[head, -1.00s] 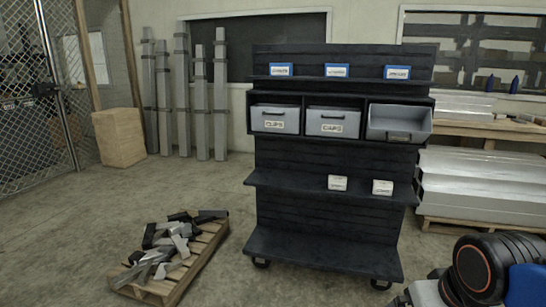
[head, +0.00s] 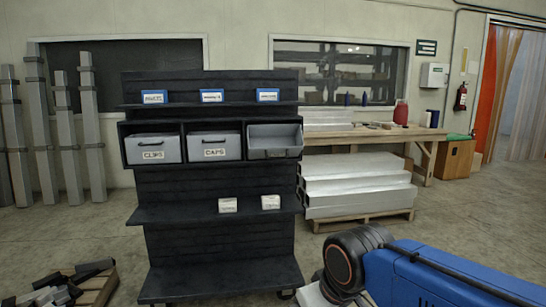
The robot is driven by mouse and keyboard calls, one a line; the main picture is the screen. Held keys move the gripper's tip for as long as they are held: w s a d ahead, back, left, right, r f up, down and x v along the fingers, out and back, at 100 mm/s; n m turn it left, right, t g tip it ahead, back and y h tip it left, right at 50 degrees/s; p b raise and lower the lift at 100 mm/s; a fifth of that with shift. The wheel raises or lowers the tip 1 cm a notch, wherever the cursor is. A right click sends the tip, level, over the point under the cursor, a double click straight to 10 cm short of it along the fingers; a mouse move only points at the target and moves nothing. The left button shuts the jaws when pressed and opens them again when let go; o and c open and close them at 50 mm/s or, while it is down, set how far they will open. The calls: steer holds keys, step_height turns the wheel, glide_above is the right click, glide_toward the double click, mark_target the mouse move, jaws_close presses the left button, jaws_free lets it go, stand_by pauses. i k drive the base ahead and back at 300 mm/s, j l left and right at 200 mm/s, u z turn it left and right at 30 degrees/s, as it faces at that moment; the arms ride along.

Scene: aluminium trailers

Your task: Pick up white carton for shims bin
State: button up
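Two small white cartons stand on the lower shelf of the dark rolling rack in the head view: a left white carton (head: 228,205) and a right white carton (head: 270,202). Their print is too small to read. Above them is a row of grey bins: one labelled CLIPS (head: 153,149), one labelled CAPS (head: 214,146), and a right bin (head: 273,141) that is tipped open, its label not readable. My blue arm reaches in at lower right, well apart from the rack. My gripper's fingers are not visible.
The dark rack (head: 220,258) stands on casters. Blue-and-white boxes (head: 211,96) sit on its top shelf. A pallet of offcuts (head: 95,290) lies at lower left. Stacked metal profiles (head: 355,185) and a workbench (head: 425,137) stand at right. Floor before the rack looks clear.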

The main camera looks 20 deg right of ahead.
mark_target(226, 206)
steer(key=i+j, duration=0.25)
steer(key=i, duration=0.2)
steer(key=i+j, duration=0.25)
steer(key=i, duration=0.2)
steer(key=i+j, duration=0.2)
steer(key=i, duration=0.25)
